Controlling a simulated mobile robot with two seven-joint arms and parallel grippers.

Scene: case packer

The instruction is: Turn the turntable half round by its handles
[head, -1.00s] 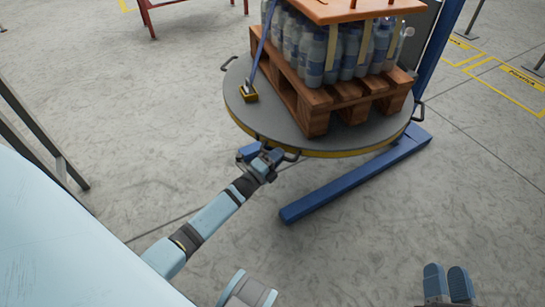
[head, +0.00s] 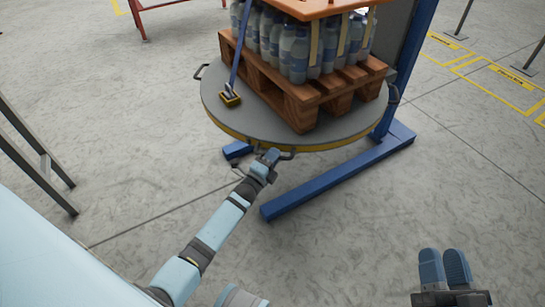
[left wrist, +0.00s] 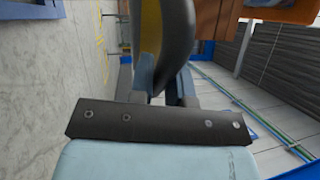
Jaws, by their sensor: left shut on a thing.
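The round grey turntable (head: 222,112) with a yellow rim stands at the upper middle of the head view. It bears a wooden pallet (head: 303,104) of bottles. One handle (head: 289,156) is at its front edge, another (head: 200,71) at the left and another (head: 394,95) at the right. My left gripper (head: 270,157) is shut on the front handle. In the left wrist view the yellow and dark rim (left wrist: 165,40) is close ahead; the grip itself is hidden. My right gripper (head: 444,268) is at the bottom right, away from the turntable; its fingers appear close together.
A blue stand leg (head: 330,183) runs along the floor in front of the turntable, joined to a blue post (head: 408,60). A strap buckle (head: 230,95) lies on the plate. A dark frame (head: 40,165) stands at the left.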

